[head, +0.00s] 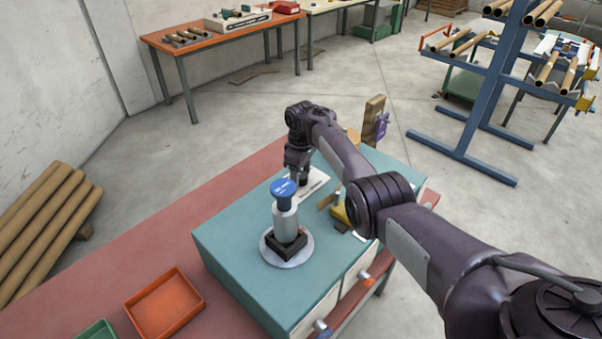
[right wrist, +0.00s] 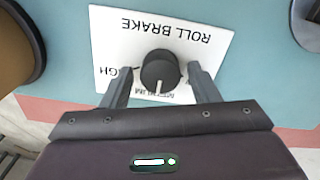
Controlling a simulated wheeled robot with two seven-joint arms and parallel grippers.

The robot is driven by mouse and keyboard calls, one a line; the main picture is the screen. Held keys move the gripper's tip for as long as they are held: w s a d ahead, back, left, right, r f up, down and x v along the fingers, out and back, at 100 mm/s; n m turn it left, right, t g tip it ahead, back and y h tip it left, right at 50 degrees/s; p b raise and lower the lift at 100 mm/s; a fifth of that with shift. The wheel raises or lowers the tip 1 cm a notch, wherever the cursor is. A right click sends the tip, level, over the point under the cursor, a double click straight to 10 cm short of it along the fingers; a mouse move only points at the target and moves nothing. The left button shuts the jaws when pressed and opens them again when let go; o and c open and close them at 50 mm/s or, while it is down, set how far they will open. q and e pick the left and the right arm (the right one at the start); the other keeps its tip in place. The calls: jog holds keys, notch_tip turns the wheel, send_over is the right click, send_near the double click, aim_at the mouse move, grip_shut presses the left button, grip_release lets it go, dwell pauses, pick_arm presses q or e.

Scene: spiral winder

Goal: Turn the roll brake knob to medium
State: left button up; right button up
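The roll brake knob (right wrist: 160,69) is round and black on a white label plate (right wrist: 205,50), which also shows in the head view (head: 314,184). In the right wrist view the lettering is upside down. The knob's white pointer line points toward the bottom of the picture, at a partly hidden word that looks like MEDIUM. Part of HIGH shows at the left. My right gripper (right wrist: 161,88) is open, with one finger on each side of the knob and gaps between. In the head view my right gripper (head: 297,170) is over the plate. My left gripper is not in view.
A grey post with a blue cap (head: 284,188) stands on the teal bench top (head: 225,240), close to my right gripper. An orange tray (head: 163,304) lies on the red surface. Brown tubes (head: 45,235) are stacked at left.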

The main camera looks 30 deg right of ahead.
aim_at(301, 175)
jog(key=shift+r+b, duration=0.5)
jog(key=shift+r, duration=3.35)
